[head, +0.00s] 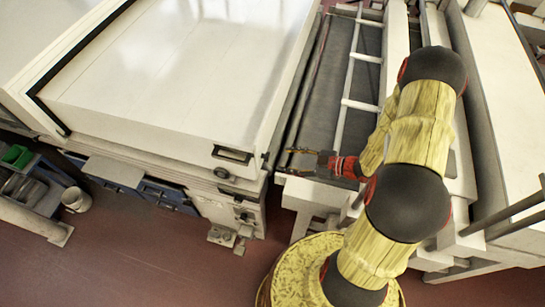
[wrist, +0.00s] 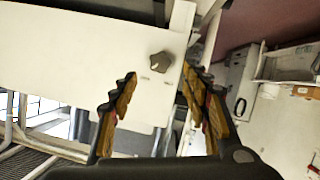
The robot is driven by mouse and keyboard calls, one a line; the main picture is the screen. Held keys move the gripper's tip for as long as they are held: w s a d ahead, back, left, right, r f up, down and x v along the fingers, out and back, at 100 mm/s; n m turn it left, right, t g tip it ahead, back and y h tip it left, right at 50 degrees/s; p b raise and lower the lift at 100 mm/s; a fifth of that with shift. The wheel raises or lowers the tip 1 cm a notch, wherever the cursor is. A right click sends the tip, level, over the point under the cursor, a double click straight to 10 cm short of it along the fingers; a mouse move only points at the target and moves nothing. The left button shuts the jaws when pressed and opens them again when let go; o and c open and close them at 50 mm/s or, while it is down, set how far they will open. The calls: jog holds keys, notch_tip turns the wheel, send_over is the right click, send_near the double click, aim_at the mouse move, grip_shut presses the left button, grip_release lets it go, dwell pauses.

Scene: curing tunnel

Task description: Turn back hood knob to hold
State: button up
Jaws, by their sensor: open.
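A dark round knob (wrist: 160,62) sits on a pale panel (wrist: 70,60) in the wrist view, with small printed marks below it that are too small to read. The knob lies beyond and between the fingertips of my gripper (wrist: 159,76), apart from them as far as I can tell. My gripper is open and empty. In the head view my gripper (head: 288,161) points left at the corner of the large white hood (head: 170,70). A small dark part (head: 265,157) sticks out from the hood's side there; I cannot tell if it is the same knob.
A conveyor bed with white rails (head: 347,105) lies behind my arm. A blue drawer unit (head: 165,193) and a bucket (head: 76,199) stand lower left. Red floor is clear in front.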

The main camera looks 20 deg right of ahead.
aim_at(266, 156)
jog(key=b+x, duration=0.2)
jog(key=x, duration=0.5)
jog(key=shift+b, duration=0.35)
jog(key=shift+w+a+f, duration=0.1)
jog(key=c, duration=1.1)
jog(key=shift+c, duration=0.2)
